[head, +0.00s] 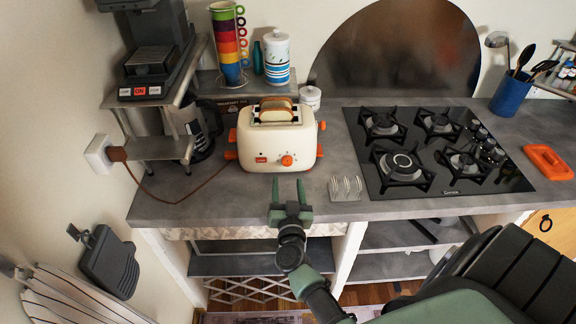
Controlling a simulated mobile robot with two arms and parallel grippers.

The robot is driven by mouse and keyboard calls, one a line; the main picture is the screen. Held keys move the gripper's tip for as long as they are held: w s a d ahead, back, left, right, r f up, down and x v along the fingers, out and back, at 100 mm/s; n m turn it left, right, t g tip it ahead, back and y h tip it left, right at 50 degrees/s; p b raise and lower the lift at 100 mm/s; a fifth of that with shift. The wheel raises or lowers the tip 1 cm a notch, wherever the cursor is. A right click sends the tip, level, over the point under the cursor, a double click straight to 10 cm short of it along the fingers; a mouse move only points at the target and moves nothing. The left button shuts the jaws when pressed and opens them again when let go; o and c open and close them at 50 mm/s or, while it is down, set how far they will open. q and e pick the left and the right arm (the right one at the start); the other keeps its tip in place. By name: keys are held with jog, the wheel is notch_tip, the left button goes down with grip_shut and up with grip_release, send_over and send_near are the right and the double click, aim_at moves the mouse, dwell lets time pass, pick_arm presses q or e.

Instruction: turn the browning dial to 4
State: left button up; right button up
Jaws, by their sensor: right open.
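A cream toaster (277,137) with orange feet and side knobs stands on the grey counter, with bread slices (276,110) showing in its top slots. The round orange browning dial (287,160) is on its front face, right of a small red label (261,160). The dial's markings are too small to read. My right gripper (288,182) is open and empty, its two green fingers pointing at the toaster, in front of and below the dial. It appears apart from the dial. My left gripper is not in view.
A wire rack (345,188) stands right of my gripper, near the counter's front edge. A black gas hob (440,150) lies further right. A brown cord (185,200) runs left to a wall socket. A coffee machine (152,60) and stacked cups (228,45) are behind left.

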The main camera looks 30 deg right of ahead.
aim_at(287, 163)
jog(key=shift+w+d+f+h, duration=0.1)
jog(key=shift+w+d+h, duration=0.1)
jog(key=shift+d+h, duration=0.15)
jog(key=b+x, duration=0.2)
jog(key=x, duration=0.4)
jog(key=shift+w+f, duration=0.1)
jog(key=shift+f, duration=0.1)
jog(key=shift+w+d+r+b, duration=0.15)
jog(key=shift+w+d+b, duration=0.1)
jog(key=shift+w+b, duration=0.1)
jog(key=shift+c, duration=0.3)
grip_shut()
